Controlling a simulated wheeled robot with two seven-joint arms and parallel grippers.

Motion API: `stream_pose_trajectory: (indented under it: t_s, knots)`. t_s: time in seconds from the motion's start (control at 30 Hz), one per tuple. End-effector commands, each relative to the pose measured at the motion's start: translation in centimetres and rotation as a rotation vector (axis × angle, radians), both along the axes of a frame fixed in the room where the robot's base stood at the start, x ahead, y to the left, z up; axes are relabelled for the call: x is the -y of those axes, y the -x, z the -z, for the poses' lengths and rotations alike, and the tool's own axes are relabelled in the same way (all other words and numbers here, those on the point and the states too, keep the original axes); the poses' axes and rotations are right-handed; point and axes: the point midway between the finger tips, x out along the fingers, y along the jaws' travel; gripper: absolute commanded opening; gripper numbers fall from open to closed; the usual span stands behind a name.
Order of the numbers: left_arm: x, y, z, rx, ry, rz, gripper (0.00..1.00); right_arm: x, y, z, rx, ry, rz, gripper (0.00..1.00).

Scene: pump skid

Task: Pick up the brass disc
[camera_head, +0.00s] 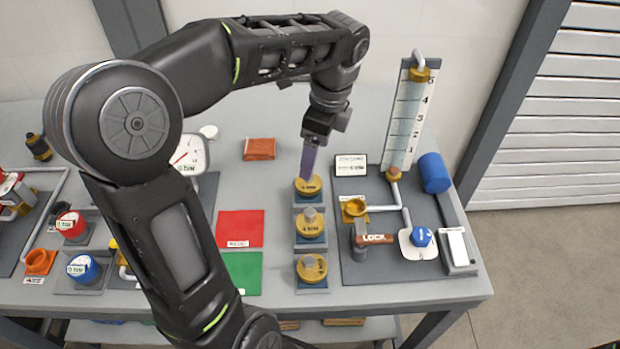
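Three brass discs stand in a column on blue-edged pads right of the table's middle in the head view: the far disc (309,188), the middle disc (311,228) and the near disc (311,270). The middle and near discs show grey knobs on top. My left gripper (308,174) points down at the far disc, with its purple fingers right over the disc's top. The fingers hide any knob there. They are seen edge-on, so I cannot tell whether they grip it. The far disc appears to sit on its pad. My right gripper is not in view.
A board right of the discs carries a tall gauge (408,115), a brass fitting (354,208), a LOCK block (374,239) and a blue knob (421,237). Left of the discs lie a red mat (240,228) and a green mat (241,271). A blue cylinder (434,173) lies at right.

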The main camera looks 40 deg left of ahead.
Motion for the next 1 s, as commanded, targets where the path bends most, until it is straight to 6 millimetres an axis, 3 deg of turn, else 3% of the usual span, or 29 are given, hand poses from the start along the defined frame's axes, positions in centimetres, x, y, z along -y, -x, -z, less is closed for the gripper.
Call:
stream_pose_trajectory:
  t_s: [0.17,0.4,0.77,1.0]
  knots:
    - [-0.1,0.0,0.5,-0.001,0.000,-0.001,0.79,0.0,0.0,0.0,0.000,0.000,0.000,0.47]
    - [-0.4,0.2,2.6,-0.001,0.000,-0.001,0.79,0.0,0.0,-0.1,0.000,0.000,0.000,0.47]
    - [-0.5,0.2,3.1,-0.002,0.001,-0.001,0.79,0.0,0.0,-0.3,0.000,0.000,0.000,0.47]
    - [-1.2,0.7,6.3,-0.004,0.001,-0.001,0.79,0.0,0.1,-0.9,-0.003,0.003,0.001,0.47]
